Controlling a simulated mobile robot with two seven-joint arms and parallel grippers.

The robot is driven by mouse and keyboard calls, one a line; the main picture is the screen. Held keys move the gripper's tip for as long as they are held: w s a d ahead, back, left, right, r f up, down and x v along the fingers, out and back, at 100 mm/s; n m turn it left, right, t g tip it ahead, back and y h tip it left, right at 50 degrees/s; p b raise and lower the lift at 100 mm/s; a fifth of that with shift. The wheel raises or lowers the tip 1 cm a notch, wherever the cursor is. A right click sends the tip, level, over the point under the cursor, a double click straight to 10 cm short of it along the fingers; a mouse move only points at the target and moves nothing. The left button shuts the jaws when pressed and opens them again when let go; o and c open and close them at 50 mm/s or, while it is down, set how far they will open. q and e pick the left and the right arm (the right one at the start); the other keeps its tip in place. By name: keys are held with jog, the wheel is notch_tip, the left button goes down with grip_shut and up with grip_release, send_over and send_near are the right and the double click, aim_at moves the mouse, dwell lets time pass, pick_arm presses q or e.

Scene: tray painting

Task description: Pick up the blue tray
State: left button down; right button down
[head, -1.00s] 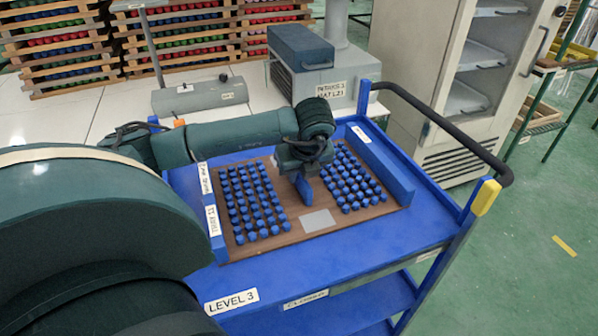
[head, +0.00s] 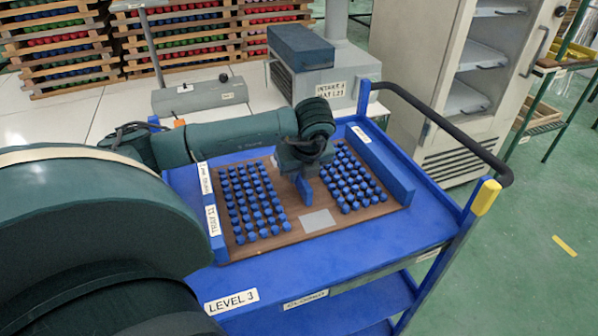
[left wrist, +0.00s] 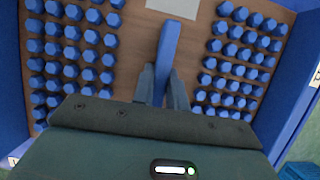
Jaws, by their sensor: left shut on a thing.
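The tray is a brown board (head: 291,208) with two blocks of small blue pieces and a grey plate (head: 317,221) near its front edge. It lies flat on the top of a blue cart. A blue upright handle (head: 305,190) stands in the bare strip between the blocks. My left gripper (head: 302,174) points down over the tray's middle and is shut on this handle. In the left wrist view, the fingers (left wrist: 163,88) sit on both sides of the handle (left wrist: 168,45), above the brown board (left wrist: 139,42). My right gripper is not in view.
The blue cart (head: 400,232) has raised side rails and a black push bar (head: 455,140) at right. A counter with a grey-blue machine (head: 300,65) stands behind. Racks of coloured pieces (head: 65,45) and an open cabinet (head: 480,70) stand farther back.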

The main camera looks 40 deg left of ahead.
pick_arm(q)
jog(key=shift+w+r, duration=0.1)
dwell(0.3)
